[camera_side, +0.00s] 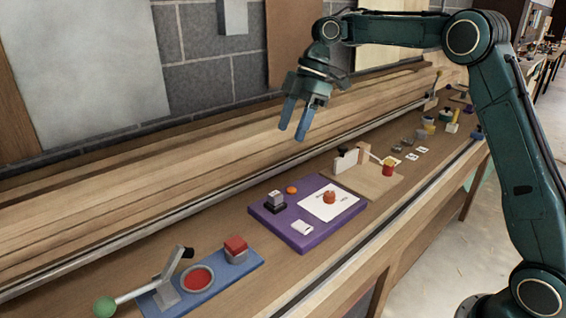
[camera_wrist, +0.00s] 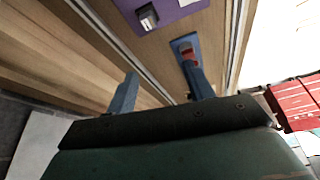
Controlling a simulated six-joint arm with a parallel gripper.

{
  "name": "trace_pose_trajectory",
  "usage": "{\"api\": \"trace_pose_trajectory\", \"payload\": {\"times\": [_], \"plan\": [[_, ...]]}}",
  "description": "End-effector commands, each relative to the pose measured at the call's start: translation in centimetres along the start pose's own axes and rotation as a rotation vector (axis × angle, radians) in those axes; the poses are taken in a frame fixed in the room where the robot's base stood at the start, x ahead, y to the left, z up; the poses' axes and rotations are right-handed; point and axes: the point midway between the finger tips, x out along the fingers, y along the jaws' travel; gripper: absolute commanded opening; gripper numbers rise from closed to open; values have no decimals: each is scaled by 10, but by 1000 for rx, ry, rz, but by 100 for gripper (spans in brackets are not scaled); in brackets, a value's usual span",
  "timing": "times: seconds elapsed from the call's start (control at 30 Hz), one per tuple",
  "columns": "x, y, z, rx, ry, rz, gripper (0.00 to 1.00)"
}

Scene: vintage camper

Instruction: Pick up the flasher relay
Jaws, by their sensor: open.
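My gripper (camera_side: 293,130) is open and empty, high above the bench, with its two blue fingers pointing down. In the wrist view its fingers (camera_wrist: 163,84) are spread apart with nothing between them. I cannot tell for sure which thing is the flasher relay. A small grey block with a dark base (camera_side: 275,201) stands upright on the purple board and may be it. The block also shows in the wrist view (camera_wrist: 147,17), at the top, beyond the fingertips. The purple board (camera_side: 310,240) also holds a white card (camera_side: 331,203) with an orange-red piece on it.
A wooden board (camera_side: 372,190) with upright pieces stands right of the purple one. Planks (camera_side: 150,190) lie along the wall.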

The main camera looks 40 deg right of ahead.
Motion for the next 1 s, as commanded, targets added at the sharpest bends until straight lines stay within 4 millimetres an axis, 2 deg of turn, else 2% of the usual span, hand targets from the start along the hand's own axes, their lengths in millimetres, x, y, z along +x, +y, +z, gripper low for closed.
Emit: {"api": "trace_pose_trajectory", "payload": {"times": [0.1, 0.33, 0.77, 1.0], "plan": [[15, 16, 14, -76, -1, -29, 53], [32, 30, 29, -176, -3, -61, 53], [37, 31, 31, -193, -2, -66, 53], [46, 31, 30, -190, 3, -68, 53]]}}
